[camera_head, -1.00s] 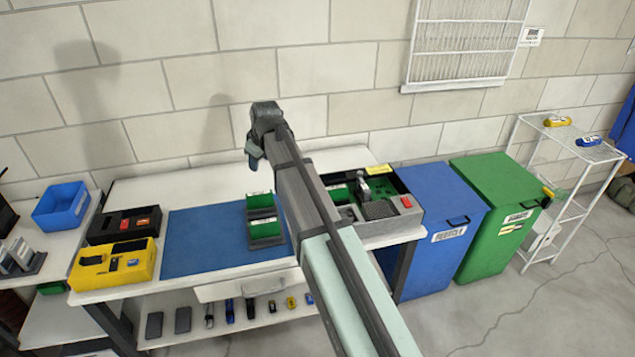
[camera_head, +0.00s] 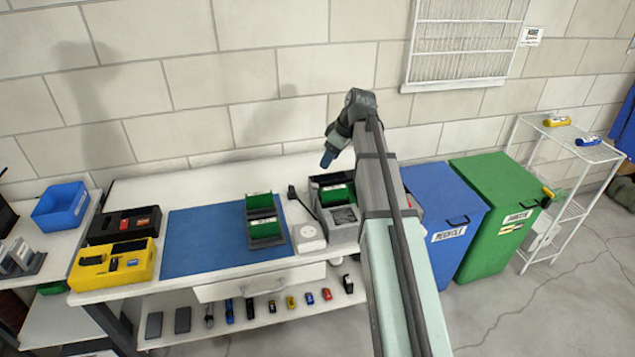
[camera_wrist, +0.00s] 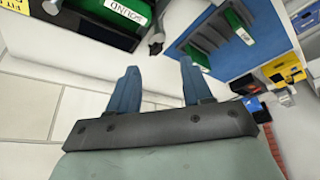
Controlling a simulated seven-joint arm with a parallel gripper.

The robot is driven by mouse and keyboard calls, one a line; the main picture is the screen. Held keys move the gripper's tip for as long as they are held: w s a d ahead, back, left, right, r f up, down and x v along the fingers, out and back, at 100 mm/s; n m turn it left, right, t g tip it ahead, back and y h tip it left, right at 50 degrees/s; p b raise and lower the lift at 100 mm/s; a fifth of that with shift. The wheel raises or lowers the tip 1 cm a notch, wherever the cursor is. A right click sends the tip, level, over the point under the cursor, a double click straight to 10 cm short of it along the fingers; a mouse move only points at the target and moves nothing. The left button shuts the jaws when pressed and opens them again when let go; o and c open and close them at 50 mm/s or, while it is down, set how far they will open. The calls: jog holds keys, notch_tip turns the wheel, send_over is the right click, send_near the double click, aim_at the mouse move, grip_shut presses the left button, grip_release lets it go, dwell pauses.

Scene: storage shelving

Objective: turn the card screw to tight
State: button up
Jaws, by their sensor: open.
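In the wrist view my gripper (camera_wrist: 158,82) is open, its two blue fingers apart with nothing between them. In the head view the gripper (camera_head: 328,158) hangs above the back of the bench, over the grey case (camera_head: 343,237). A green card (camera_head: 337,194) stands in that case; a green card with a white "SOUND" label (camera_wrist: 122,18) shows at the top of the wrist view. A small dark knob-like part (camera_wrist: 157,46) is beside it; I cannot tell whether it is the card screw. No screw is clearly made out, and my arm hides the case's right part.
A green card rack (camera_head: 264,228) stands on the blue mat (camera_head: 200,245). A white box (camera_head: 309,238) with a round top is between rack and case. A yellow tray (camera_head: 115,263) and black tray (camera_head: 124,224) are left. Blue (camera_head: 440,205) and green bins (camera_head: 497,195) stand right.

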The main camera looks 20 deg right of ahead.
aim_at(315, 185)
jog(key=x, duration=1.2)
jog(key=shift+f, duration=0.1)
grip_shut()
